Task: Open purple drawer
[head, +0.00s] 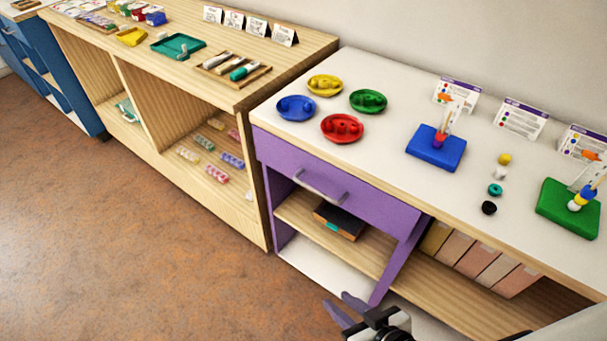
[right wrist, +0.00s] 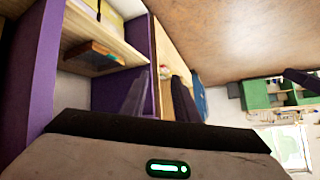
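The purple drawer (head: 370,204) is under the white tabletop, with its front looking flush with the cabinet, so it appears closed. A silver bar handle (head: 320,188) is on its front. My right gripper (head: 338,299) is low in front of the cabinet, below and apart from the handle. In the right wrist view my right gripper (right wrist: 158,92) has its two fingers apart with nothing seen between them. That view faces the open shelf under the drawer; the handle does not show clearly there. My left gripper is not in view.
Colored dishes, a blue bead board (head: 436,150), a green bead board (head: 569,208) and loose beads are on the white tabletop (head: 390,95). A dark box (head: 340,220) lies on the shelf below the drawer. A wooden shelf unit (head: 255,100) adjoins at left. The brown floor (head: 120,240) in front is clear.

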